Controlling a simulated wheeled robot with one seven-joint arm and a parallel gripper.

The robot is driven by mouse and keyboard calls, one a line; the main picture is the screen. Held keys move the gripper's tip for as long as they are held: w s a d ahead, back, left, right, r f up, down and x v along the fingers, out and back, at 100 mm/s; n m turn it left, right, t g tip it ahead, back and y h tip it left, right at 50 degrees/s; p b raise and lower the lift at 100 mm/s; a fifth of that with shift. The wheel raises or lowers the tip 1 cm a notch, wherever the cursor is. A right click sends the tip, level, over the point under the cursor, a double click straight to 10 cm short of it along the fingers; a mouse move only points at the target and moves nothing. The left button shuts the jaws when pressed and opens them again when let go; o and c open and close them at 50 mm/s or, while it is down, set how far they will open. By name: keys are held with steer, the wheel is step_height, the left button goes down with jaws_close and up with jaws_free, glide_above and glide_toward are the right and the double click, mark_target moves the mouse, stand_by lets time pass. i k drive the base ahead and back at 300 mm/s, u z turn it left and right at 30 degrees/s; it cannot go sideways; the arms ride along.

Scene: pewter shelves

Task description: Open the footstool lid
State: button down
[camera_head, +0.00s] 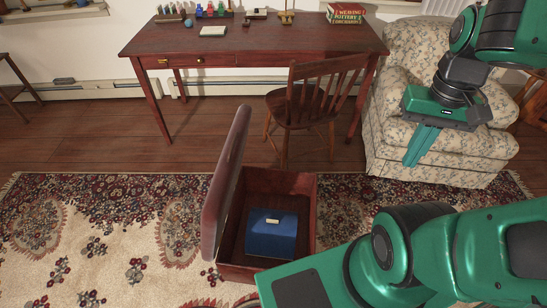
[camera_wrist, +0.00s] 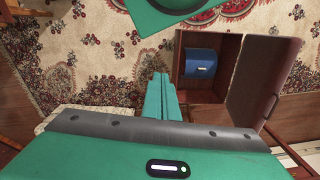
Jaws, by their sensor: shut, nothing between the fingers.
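The footstool (camera_head: 309,215) stands on the rug as a reddish-brown wooden box. A blue box (camera_head: 270,232) with a small pale label lies inside. In the wrist view the lid (camera_wrist: 262,80) is at the right, beside the open box with the blue box (camera_wrist: 201,64) in it. My gripper (camera_head: 413,160) is shut and empty, pointing down in front of the armchair, to the right of the footstool and apart from it. Its green fingers (camera_wrist: 160,85) also show in the wrist view.
A floral armchair (camera_head: 397,77) stands right, close behind my gripper. A wooden chair (camera_head: 300,105) and a red-brown desk (camera_head: 245,42) with small items and books (camera_head: 346,13) stand behind the footstool. The patterned rug (camera_head: 110,235) is clear at left.

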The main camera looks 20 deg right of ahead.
mark_target(214, 210)
steer(key=z, duration=0.1)
steer(key=k, duration=1.1)
steer(key=u, duration=0.7)
steer(key=i, duration=1)
steer(key=z, duration=0.05)
